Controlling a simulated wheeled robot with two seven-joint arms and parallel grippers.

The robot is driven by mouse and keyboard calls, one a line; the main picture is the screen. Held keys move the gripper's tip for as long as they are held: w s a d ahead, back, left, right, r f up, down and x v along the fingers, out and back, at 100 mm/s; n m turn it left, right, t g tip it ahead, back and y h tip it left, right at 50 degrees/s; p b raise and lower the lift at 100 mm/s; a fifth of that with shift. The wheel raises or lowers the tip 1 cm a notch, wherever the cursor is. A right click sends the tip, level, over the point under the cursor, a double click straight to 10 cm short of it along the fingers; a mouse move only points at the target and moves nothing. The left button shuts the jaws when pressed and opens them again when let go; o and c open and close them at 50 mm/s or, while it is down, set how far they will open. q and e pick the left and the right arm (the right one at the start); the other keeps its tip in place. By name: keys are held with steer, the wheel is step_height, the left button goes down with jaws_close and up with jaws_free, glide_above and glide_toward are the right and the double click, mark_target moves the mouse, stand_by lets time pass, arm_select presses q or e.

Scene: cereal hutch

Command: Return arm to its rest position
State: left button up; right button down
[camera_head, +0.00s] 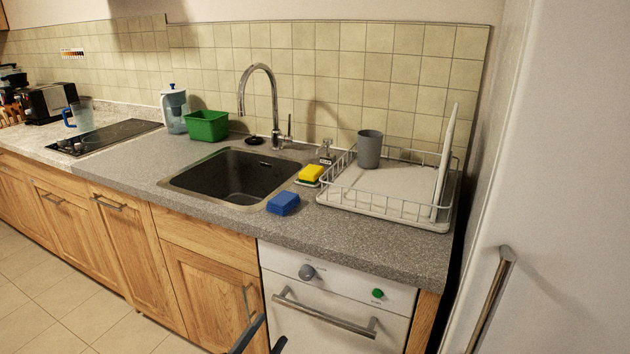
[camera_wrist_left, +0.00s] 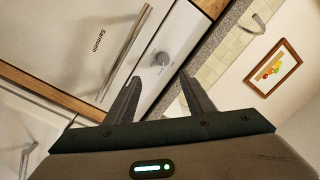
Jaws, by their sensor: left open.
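My left gripper (camera_head: 262,340) shows at the bottom edge of the head view, only its fingertips in frame. It is low, in front of the wooden cabinet and the white dishwasher (camera_head: 335,331), below the counter. In the left wrist view my left gripper (camera_wrist_left: 160,97) has its two fingers apart with nothing between them. The dishwasher front with its knob (camera_wrist_left: 162,59) and bar handle lies beyond the fingers. My right gripper is not in these views.
The grey counter (camera_head: 395,235) holds a sink (camera_head: 240,178), a blue sponge (camera_head: 283,203), a yellow sponge (camera_head: 311,173), a dish rack (camera_head: 335,200) with a grey cup (camera_head: 369,149), and a green tub (camera_head: 206,126). A white fridge door (camera_head: 560,190) stands at right. Floor at left is clear.

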arm_select(q)
steer(key=s+a+f+n+g+y+p, duration=0.1)
steer(key=s+a+f+n+g, duration=0.15)
steer(key=f, duration=0.65)
steer(key=s+a+f+n+g+y, duration=0.15)
steer(key=s+f, duration=0.25)
steer(key=f, duration=0.6)
steer(key=s+a+f+n+g+y+p, duration=0.1)
steer(key=s+a+f+n+g+y, duration=0.15)
steer(key=f, duration=0.65)
steer(key=s+f+n+g, duration=0.5)
steer(key=s+f, duration=1.3)
steer(key=s, duration=0.4)
steer(key=shift+s+d+f, duration=0.15)
steer(key=shift+d+f, duration=0.05)
steer(key=shift+f, duration=0.05)
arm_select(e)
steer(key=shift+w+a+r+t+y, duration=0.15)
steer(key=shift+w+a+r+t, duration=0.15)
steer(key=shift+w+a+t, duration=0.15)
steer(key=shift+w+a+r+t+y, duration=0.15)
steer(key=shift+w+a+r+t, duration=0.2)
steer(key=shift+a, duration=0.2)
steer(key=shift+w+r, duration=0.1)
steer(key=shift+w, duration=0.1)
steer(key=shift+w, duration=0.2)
